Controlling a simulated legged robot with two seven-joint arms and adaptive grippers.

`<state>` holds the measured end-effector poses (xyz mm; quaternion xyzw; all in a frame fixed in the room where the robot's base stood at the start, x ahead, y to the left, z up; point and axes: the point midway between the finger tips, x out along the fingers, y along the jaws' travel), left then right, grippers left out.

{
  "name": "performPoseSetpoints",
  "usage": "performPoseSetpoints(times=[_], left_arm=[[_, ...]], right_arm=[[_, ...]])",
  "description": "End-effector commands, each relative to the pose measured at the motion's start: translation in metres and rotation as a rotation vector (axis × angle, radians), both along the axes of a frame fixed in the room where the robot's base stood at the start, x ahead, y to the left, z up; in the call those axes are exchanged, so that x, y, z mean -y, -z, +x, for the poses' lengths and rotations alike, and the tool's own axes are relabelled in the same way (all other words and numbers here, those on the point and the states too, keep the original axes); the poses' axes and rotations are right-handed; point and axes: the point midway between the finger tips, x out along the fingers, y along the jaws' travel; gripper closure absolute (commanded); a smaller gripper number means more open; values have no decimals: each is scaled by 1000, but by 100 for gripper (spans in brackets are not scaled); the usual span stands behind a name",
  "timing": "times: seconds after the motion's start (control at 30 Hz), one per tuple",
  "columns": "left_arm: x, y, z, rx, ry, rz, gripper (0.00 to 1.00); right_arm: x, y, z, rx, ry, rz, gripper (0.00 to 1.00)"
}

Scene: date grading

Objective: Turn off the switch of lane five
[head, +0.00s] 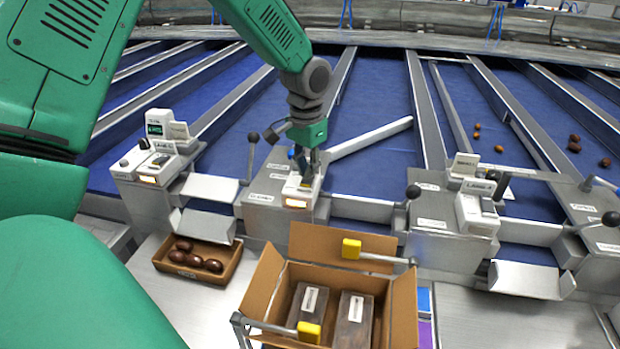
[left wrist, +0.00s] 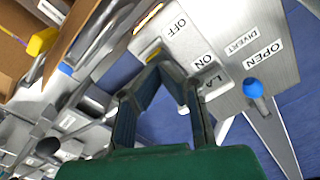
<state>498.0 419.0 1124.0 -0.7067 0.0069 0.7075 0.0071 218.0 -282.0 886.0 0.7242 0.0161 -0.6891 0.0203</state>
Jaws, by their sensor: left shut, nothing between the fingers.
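A white switch box (head: 307,188) sits on the grey lane console in the middle of the head view, with an orange light (head: 296,203) lit on its front. Its lane number is covered; the boxes on either side carry lane labels that are hard to read. In the left wrist view the box (left wrist: 172,34) shows OFF and ON markings and the start of a lane label. My left gripper (head: 306,184) is shut and empty, pointing down at this box. My right gripper is not in view.
Black-knobbed levers (head: 414,192) stand up from the consoles; a blue-knobbed lever (left wrist: 254,90) is near my left fingers. An open cardboard box (head: 262,285) with yellow-handled bars and a tray of dates (head: 228,268) stand in front. Blue lanes lie behind.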

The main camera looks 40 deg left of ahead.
Motion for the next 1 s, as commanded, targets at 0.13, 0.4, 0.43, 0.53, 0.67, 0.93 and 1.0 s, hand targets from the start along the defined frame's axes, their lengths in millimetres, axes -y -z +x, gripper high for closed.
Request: performPoseSetpoints(times=[0.13, 0.4, 0.43, 0.53, 0.67, 0.93, 1.0], left_arm=[[0, 3, 0, 0, 0, 0, 100], [2, 6, 0, 0, 0, 2, 100], [2, 7, 0, 0, 0, 2, 100], [2, 8, 0, 0, 0, 2, 100], [1, 11, 0, 0, 0, 1, 100], [0, 15, 0, 0, 0, 0, 100], [0, 16, 0, 0, 0, 0, 100]], right_arm=[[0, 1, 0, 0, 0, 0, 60], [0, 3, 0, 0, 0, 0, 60], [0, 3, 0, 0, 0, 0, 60], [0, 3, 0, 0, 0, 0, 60], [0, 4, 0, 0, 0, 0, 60], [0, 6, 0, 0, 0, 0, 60], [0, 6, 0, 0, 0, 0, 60]])
